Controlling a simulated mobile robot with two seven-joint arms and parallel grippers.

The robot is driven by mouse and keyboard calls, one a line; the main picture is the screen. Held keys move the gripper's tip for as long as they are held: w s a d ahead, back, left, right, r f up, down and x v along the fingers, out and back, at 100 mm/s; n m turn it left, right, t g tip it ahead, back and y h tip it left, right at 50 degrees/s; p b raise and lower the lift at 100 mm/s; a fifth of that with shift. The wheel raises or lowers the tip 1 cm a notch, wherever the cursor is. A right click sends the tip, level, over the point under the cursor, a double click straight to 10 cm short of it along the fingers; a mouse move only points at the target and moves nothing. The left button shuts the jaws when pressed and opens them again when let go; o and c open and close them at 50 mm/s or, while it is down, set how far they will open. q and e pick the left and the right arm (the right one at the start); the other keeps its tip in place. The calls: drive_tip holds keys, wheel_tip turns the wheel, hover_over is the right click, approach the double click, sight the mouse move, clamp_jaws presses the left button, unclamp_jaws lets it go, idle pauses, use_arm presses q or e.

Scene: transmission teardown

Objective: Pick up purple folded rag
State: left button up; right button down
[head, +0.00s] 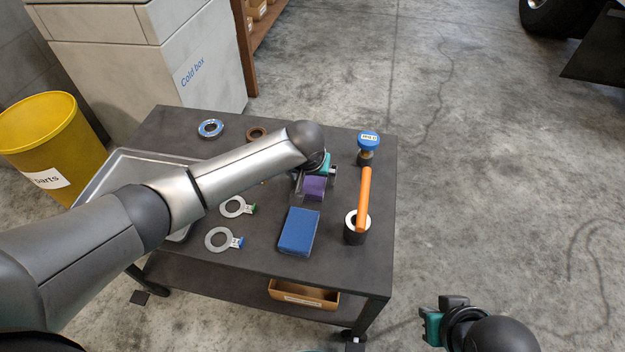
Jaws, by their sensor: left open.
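The purple folded rag (315,188) lies on the dark table top, just behind a blue folded block or cloth (299,231). My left gripper (316,179) is open and sits right at the rag, its fingers around the rag's far part. The gripper and forearm hide some of the rag, and I cannot tell whether the fingers touch it. My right gripper (436,322) is off to the right of the table above the floor, and its jaws are not clear.
An orange-handled tool (364,200) and a blue-capped container (368,142) stand right of the rag. Tagged rings (218,239) lie to the left, near a metal tray (122,166). A yellow bin (40,132) and a Cold box (205,75) stand beyond the table.

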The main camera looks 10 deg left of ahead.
sight(312, 179)
use_arm(q)
drive_tip(key=shift+f, duration=0.15)
use_arm(e)
drive_tip(key=shift+r, duration=0.2)
use_arm(q)
drive_tip(key=c, duration=1.2)
use_arm(e)
drive_tip(key=shift+f, duration=0.15)
